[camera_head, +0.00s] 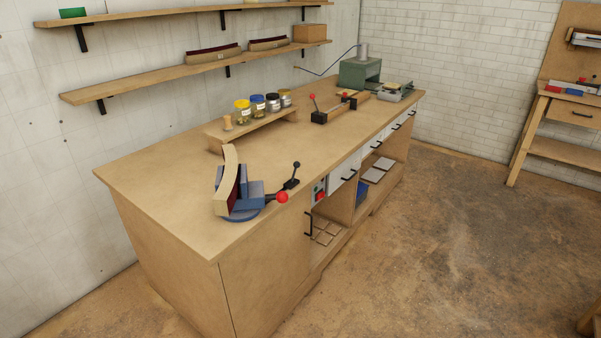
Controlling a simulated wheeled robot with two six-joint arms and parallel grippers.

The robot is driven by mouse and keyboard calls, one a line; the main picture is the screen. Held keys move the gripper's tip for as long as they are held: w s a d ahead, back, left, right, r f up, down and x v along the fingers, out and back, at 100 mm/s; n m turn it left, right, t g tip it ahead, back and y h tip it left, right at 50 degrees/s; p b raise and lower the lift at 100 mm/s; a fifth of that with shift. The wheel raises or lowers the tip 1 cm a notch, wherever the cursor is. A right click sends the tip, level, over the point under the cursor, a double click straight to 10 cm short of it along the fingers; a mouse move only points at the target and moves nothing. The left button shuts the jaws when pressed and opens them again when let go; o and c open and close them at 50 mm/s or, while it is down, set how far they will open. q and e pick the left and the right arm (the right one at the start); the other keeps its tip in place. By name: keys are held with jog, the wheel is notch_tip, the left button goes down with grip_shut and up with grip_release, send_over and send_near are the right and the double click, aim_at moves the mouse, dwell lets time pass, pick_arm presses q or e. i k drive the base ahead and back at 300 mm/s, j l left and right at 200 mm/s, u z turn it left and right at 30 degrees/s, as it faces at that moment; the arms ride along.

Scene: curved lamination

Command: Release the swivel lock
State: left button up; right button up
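A blue vise (243,208) stands on a round blue base near the front left end of the wooden workbench (180,185). A curved wooden piece (229,172) with a dark red inner face stands upright at the vise's left jaw. A lever with a red ball knob (282,197) sticks out to the right, close to the bench's front edge. A black lever with a ball end (293,175) rises just behind it. I cannot tell which of these is the swivel lock. Neither of my grippers is in view.
A low wooden riser (250,128) holds several jars (258,105). A clamp fixture with red knobs (338,107) and a green machine (360,73) stand farther back. Wall shelves (190,78) hang above. The floor (420,240) in front of the bench is clear.

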aim_at(295, 164)
jog(key=k+l+u, duration=0.3)
jog(key=k+l, duration=0.35)
jog(key=l, duration=0.15)
jog(key=i+l, duration=0.85)
jog(key=i, duration=0.25)
jog(key=i+l+z, duration=0.1)
jog(key=i+l, duration=0.7)
jog(key=i, duration=0.3)
